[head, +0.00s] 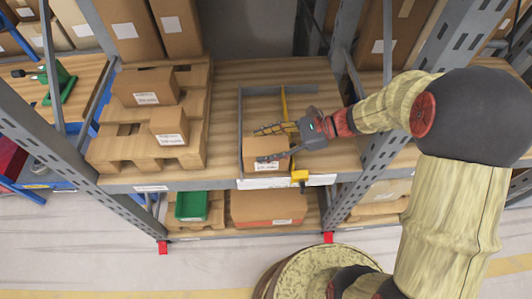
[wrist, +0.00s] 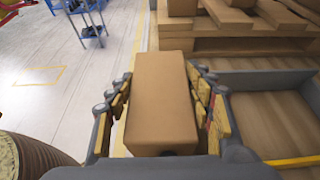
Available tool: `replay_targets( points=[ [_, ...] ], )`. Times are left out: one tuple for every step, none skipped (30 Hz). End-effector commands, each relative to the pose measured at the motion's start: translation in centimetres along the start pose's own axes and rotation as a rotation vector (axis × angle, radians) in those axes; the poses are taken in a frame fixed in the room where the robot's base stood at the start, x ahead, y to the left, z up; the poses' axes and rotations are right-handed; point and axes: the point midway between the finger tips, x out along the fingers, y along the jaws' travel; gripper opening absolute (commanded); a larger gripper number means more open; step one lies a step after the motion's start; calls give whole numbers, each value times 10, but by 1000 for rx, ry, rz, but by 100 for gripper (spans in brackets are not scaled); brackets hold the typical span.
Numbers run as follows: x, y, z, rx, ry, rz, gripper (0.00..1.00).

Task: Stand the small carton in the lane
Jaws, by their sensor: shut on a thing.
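The small carton (head: 266,160) is a plain brown box with a white label low on its front. My gripper (head: 261,145) is shut on it, with one finger on either side. In the wrist view the carton (wrist: 163,95) fills the space between the yellow-padded fingers. The lane has a grey side rail (head: 240,120), a grey back rail and a yellow bar (head: 284,103) on the right. In the head view the carton is over the front of the lane. I cannot tell whether its underside touches the shelf. The lane's wooden floor (head: 262,110) looks empty behind it.
A wooden pallet (head: 112,152) left of the lane bears a larger carton (head: 146,87) and a small one (head: 169,125). A yellow block (head: 299,176) sits at the lane's front right. Rack posts (head: 378,150) stand at both sides. Below are a green bin (head: 192,206) and an orange-brown box (head: 268,207).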

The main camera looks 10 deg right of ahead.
Motion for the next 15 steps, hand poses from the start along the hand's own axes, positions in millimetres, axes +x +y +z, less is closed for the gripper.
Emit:
replay_targets(
  points=[
    [0, -6, -3, -3, 1, -3, 9],
    [1, -8, -4, -3, 1, -2, 9],
    [1, -11, -4, -3, 1, -2, 9],
    [1, -14, -5, -4, 1, -2, 9],
    [2, -17, -6, -4, 1, -2, 9],
    [2, -20, -6, -3, 1, -2, 9],
    [2, -22, -7, -3, 1, -2, 9],
    [2, -25, -7, -4, 1, -2, 9],
    [3, -28, -8, -4, 1, -2, 9],
    [3, -30, -8, -3, 1, -2, 9],
    [2, -33, -7, -2, 1, -1, 9],
    [2, -36, -7, -2, 0, -2, 9],
    [2, -39, -7, -3, 0, -2, 9],
    [2, -42, -7, -3, 0, -2, 9],
    [2, -45, -8, -2, 0, -2, 9]
  ],
)
